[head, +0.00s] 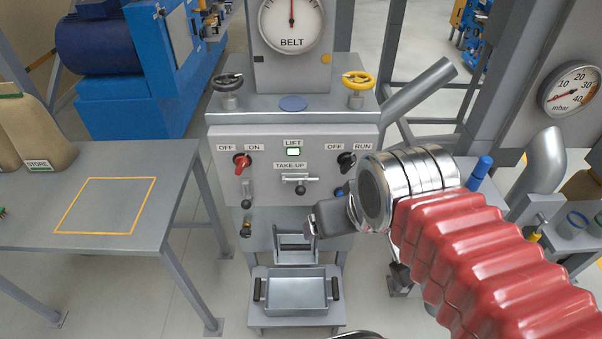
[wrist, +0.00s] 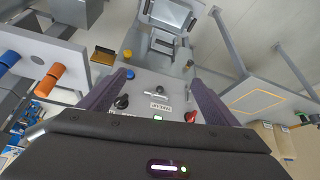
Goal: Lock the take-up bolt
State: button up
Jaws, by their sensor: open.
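The take-up bolt (head: 300,188) is a small metal bolt with a crosswise bar, just below the TAKE-UP label on the grey panel (head: 330,143). In the wrist view the bolt (wrist: 157,91) shows small, between my two fingers, near the TAKE-UP label. Whether it is locked is too small to tell. My gripper (head: 312,226) is in front of the panel, lower than the bolt and to its right in the head view. In the wrist view my gripper (wrist: 158,78) is open, its fingers wide apart with nothing between them. It looks apart from the bolt.
A red switch (head: 241,160) and a black switch (head: 346,160) flank the lit green LIFT lamp (head: 293,151). Black and yellow handwheels (head: 358,80) stand above. A metal tray (head: 297,293) sits below. A table (head: 160,195) with an empty orange outline stands left.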

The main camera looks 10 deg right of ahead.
aim_at(300, 189)
jog(key=z, duration=0.05)
jog(key=k, duration=0.65)
jog(key=u, duration=0.5)
jog(key=i, duration=1.05)
jog(key=u, duration=0.3)
